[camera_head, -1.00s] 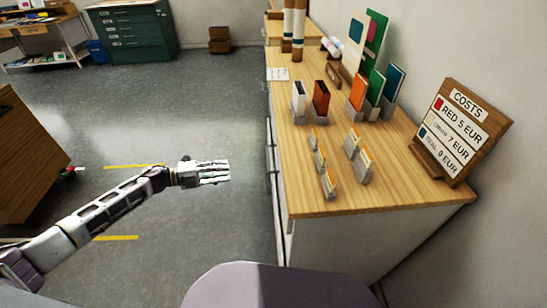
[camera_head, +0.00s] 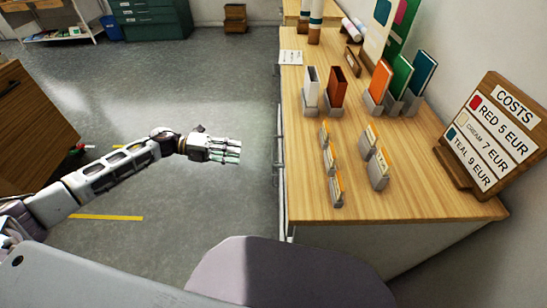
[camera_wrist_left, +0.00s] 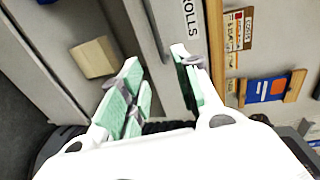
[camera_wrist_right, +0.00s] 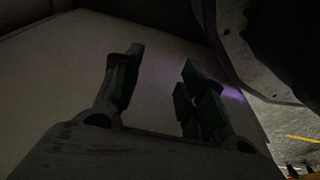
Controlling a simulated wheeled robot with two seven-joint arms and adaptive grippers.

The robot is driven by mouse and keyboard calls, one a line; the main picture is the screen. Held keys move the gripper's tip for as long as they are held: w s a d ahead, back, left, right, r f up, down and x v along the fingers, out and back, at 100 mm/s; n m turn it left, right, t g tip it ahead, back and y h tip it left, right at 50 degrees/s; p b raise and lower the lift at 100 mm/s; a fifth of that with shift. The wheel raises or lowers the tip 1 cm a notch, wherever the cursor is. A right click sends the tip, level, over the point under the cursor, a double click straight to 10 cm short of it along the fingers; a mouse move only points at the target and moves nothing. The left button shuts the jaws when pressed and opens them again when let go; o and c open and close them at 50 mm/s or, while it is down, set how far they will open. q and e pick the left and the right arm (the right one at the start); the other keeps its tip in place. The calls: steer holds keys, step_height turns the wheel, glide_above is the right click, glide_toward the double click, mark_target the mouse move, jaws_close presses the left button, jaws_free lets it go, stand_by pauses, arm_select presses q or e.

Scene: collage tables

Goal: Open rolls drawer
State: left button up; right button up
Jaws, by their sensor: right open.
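The rolls drawer front (camera_wrist_left: 172,75) shows in the left wrist view, with a white ROLLS label (camera_wrist_left: 190,20) and a pale bar handle (camera_wrist_left: 153,22). In the head view the counter's drawer side (camera_head: 283,205) is seen nearly edge-on, and the drawer appears closed. My left gripper (camera_head: 236,150) is open and empty just left of that side, apart from it. In the left wrist view its spread fingers (camera_wrist_left: 157,60) point toward the drawer front. My right gripper (camera_wrist_right: 162,60) is open and empty in a dark right wrist view, in front of a plain pale surface.
The wooden countertop (camera_head: 420,200) carries book stands, small card holders (camera_head: 333,165) and a costs sign (camera_head: 490,135). A wooden cabinet (camera_head: 30,125) stands at the left.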

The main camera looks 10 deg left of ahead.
mark_target(273, 157)
arm_select(q)
steer(key=shift+d, duration=0.1)
steer(key=shift+x, duration=6.85)
steer(key=shift+w, duration=0.1)
arm_select(e)
steer(key=shift+w+a+r, duration=0.15)
steer(key=shift+w+r, duration=0.05)
steer(key=shift+r, duration=0.2)
steer(key=shift+w+a+r, duration=0.15)
steer(key=shift+r, duration=0.2)
steer(key=shift+s, duration=0.1)
arm_select(q)
jaws_close()
arm_select(e)
steer(key=shift+f, duration=0.1)
